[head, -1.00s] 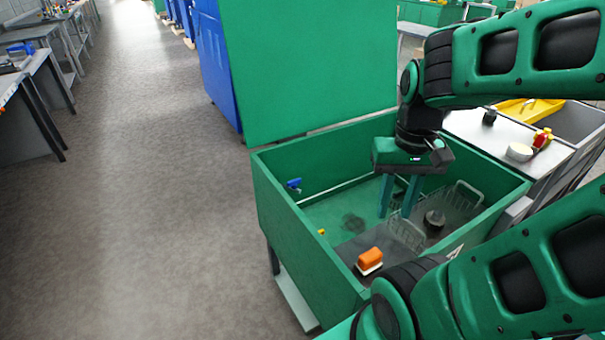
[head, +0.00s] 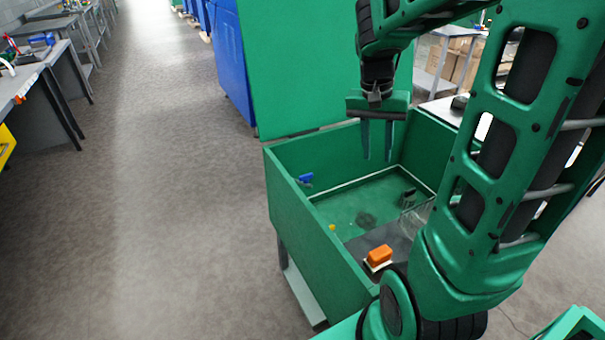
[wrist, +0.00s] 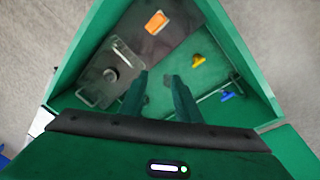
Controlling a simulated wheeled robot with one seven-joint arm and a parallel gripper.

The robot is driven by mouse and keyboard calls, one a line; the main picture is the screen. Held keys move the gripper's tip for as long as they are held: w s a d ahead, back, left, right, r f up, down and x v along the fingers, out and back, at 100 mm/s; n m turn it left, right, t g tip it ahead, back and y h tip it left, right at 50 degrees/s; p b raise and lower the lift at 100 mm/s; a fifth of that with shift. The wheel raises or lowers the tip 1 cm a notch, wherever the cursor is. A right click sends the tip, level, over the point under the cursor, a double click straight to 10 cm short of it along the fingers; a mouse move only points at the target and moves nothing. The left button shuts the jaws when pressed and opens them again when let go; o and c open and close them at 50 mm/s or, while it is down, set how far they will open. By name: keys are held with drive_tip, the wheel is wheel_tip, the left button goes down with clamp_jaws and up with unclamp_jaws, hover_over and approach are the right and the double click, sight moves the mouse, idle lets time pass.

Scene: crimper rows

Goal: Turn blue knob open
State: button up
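The blue knob (head: 305,178) is on the inside of the left wall of the green open-topped bin (head: 310,240). In the wrist view the blue knob (wrist: 231,96) is at the right, near the bin wall, with a yellow knob (wrist: 198,60) further from my gripper. In the head view only a small part of the yellow knob (head: 332,227) shows. My gripper (head: 377,158) is above the bin toward its back, pointing down, right of the blue knob and apart from it. Its two fingers (wrist: 160,85) are spread with nothing between them.
An orange-and-white block (head: 379,257) sits on a dark panel at the bin's front. The raised green lid (head: 315,65) stands behind the bin. Open floor lies left.

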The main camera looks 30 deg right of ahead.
drive_tip(key=w+f+m, duration=0.1)
drive_tip(key=w+f, duration=0.1)
drive_tip(key=w, duration=0.5)
drive_tip(key=w+f+m, duration=0.2)
drive_tip(key=w+f, duration=0.1)
drive_tip(key=w, duration=0.4)
drive_tip(key=m+y, duration=0.2)
drive_tip(key=m, duration=0.3)
hover_over(306, 175)
wheel_tip(306, 175, down, 10)
drive_tip(key=shift+t, duration=0.4)
wheel_tip(306, 175, down, 11)
drive_tip(key=shift+w+f, duration=0.1)
drive_tip(key=shift+f, duration=0.05)
